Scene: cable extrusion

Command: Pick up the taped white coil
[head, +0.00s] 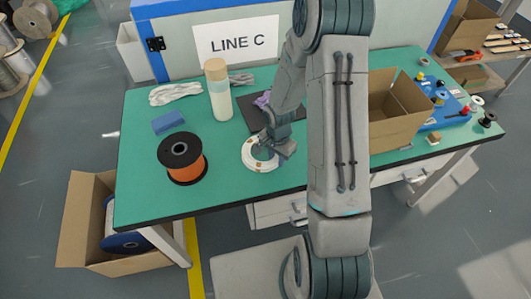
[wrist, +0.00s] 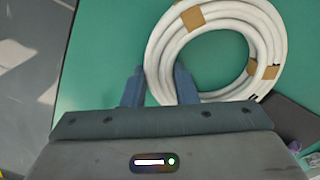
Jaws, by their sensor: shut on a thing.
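The white coil (head: 249,157) is at the green table's middle, bound with brown tape patches. In the wrist view the coil (wrist: 227,22) fills the upper middle, a ring with green table showing through its centre. My gripper (head: 270,151) is at the coil in the head view. In the wrist view my gripper (wrist: 159,80) has one finger outside the coil's near left side and one inside the ring, shut on that side. The coil looks flat at table height; I cannot tell whether it is lifted. My gripper and wrist hide part of it.
An open cardboard box (head: 388,133) stands right, beyond my arm.

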